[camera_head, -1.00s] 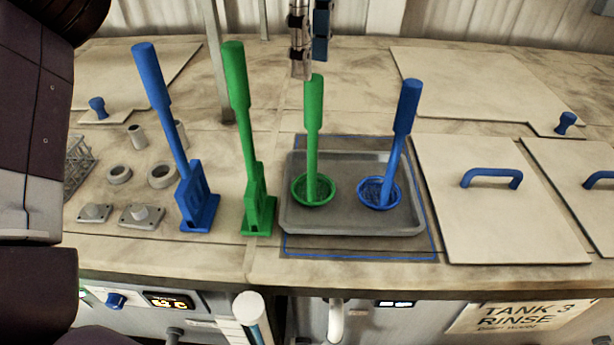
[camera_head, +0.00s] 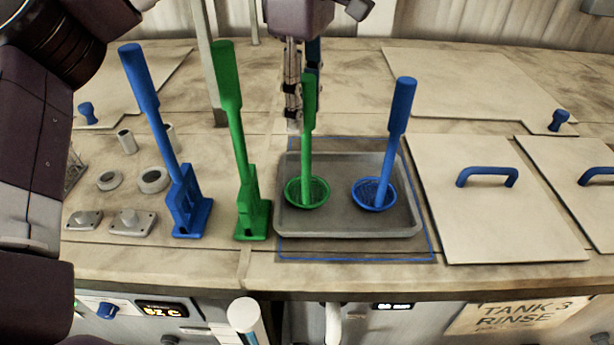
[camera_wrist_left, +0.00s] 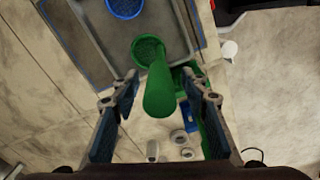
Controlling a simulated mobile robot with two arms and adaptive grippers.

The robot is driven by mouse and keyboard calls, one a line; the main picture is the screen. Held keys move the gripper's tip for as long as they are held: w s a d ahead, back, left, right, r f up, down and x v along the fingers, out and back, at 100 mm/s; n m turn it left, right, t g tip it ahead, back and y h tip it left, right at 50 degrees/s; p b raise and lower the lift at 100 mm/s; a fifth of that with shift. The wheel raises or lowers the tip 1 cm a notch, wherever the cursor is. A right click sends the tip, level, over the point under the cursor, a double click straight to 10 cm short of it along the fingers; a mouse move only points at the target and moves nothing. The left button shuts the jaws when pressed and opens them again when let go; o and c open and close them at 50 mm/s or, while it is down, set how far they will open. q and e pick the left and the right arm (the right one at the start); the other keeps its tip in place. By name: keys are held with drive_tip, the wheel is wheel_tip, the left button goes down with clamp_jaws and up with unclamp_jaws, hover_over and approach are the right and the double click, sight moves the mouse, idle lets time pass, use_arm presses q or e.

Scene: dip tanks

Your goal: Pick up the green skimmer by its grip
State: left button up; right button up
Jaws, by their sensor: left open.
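The green skimmer (camera_head: 306,140) stands upright in the grey tray, its round mesh bowl at the bottom and its thick grip at the top. My left gripper (camera_head: 301,108) points down at the grip and is open; the grip hides part of one finger in the head view. In the left wrist view the grip (camera_wrist_left: 160,92) lies between the two spread fingers of my left gripper (camera_wrist_left: 162,84), nearer the middle, with visible gaps on both sides. My right gripper is not in view.
A blue skimmer (camera_head: 396,130) stands in the same tray (camera_head: 345,228), right of the green one. Left of the tray stand a tall green-handled tool (camera_head: 236,130) and a blue-handled one (camera_head: 158,130) in block bases. A lid with a blue handle (camera_head: 487,176) lies to the right.

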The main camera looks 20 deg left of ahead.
use_arm(q)
clamp_jaws()
drive_tip(key=shift+d, duration=0.1)
drive_tip(key=shift+r, duration=0.1)
idle(0.5)
